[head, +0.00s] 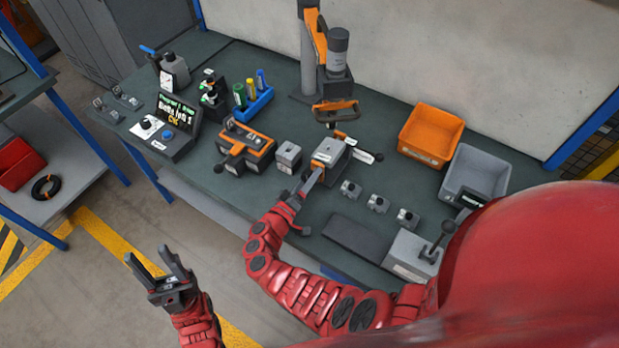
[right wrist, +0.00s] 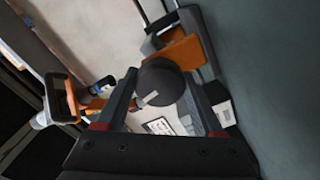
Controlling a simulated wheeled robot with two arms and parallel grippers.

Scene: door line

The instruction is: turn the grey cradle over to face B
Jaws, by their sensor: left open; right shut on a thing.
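The grey cradle (head: 329,149) is a block-shaped fixture with an orange part on its near side, standing mid-bench in the head view. Its face letter is too small to read. My right gripper (head: 315,176) reaches it from the near side, its fingers at the orange part. In the right wrist view the right fingers (right wrist: 158,82) are closed on a dark round knob (right wrist: 160,76). How the knob joins the cradle is hidden. My left gripper (head: 160,268) is open and empty, above the floor in front of the bench.
A column tool with an orange handle (head: 335,107) hangs just behind the cradle. A small grey block (head: 288,154) and an orange-black fixture (head: 246,143) stand to its left, several small grey parts (head: 378,203) to its right. Orange (head: 431,133) and grey (head: 474,174) bins stand further right.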

